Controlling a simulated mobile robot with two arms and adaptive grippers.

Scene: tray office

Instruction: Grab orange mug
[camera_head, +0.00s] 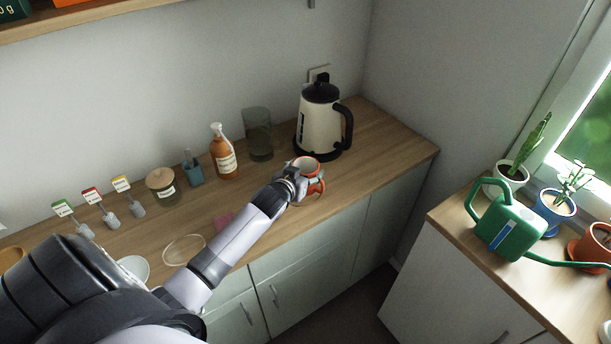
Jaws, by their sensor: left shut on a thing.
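The orange mug (308,165) is near the front edge of the wooden counter, in front of the kettle. My left arm reaches in from the lower left, and my left gripper (300,182) is at the mug, shut on it. The gripper hides part of the mug's near side. I cannot tell whether the mug touches the counter or is lifted slightly. My right gripper is not in view.
A cream kettle (322,122) with a black handle stands close behind the mug. A glass vase (258,136), an orange bottle (223,155) and a lidded jar (163,188) line the wall. A green watering can (510,226) is on the right cabinet.

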